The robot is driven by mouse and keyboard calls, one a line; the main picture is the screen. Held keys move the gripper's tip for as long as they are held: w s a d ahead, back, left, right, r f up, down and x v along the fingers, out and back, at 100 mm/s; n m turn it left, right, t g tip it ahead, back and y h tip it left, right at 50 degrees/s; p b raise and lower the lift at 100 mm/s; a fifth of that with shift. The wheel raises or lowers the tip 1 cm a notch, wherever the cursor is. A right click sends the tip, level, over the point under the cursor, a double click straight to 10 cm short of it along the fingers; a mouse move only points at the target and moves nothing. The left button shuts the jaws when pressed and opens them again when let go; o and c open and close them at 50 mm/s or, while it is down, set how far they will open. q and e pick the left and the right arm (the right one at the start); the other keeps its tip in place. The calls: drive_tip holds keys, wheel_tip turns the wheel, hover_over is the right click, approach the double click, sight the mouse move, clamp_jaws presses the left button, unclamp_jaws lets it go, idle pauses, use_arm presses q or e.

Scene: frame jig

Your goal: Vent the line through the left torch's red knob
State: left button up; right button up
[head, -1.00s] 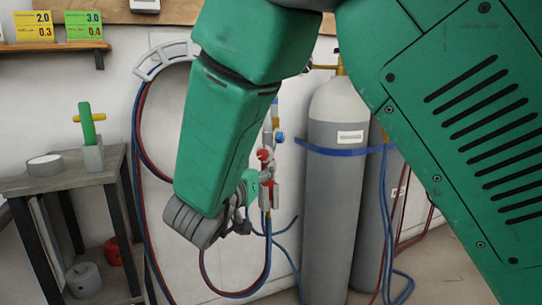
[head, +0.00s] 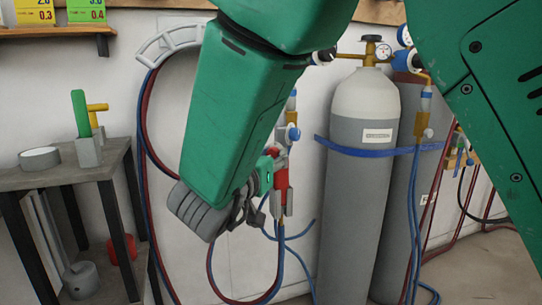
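A torch (head: 282,181) with a red body hangs upright against the white wall. A blue knob (head: 293,133) shows near its upper part. A small red part that may be the red knob shows below the blue one, mostly hidden. My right arm comes down from the top in front of the wall. My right gripper (head: 266,174) is at the left side of the torch, close to the red part. Its fingers are small and partly hidden, so I cannot tell contact or opening. My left gripper is not in view.
A grey gas cylinder (head: 350,210) with a blue strap stands to the right, with another behind it. Red and blue hoses loop from a wall hanger (head: 168,42). A dark side table (head: 60,172) with a grey ring and a green-handled tool stands at left.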

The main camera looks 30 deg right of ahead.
drive_tip(key=shift+a, duration=0.1)
clamp_jaws()
drive_tip(key=shift+d+m+p, duration=0.4)
drive_tip(key=shift+m+p, duration=0.3)
drive_tip(key=shift+p, duration=0.05)
drive_tip(key=shift+f+m, duration=0.1)
drive_tip(key=shift+m, duration=0.3)
drive_tip(key=shift+a, duration=0.1)
drive_tip(key=o, duration=1)
unclamp_jaws()
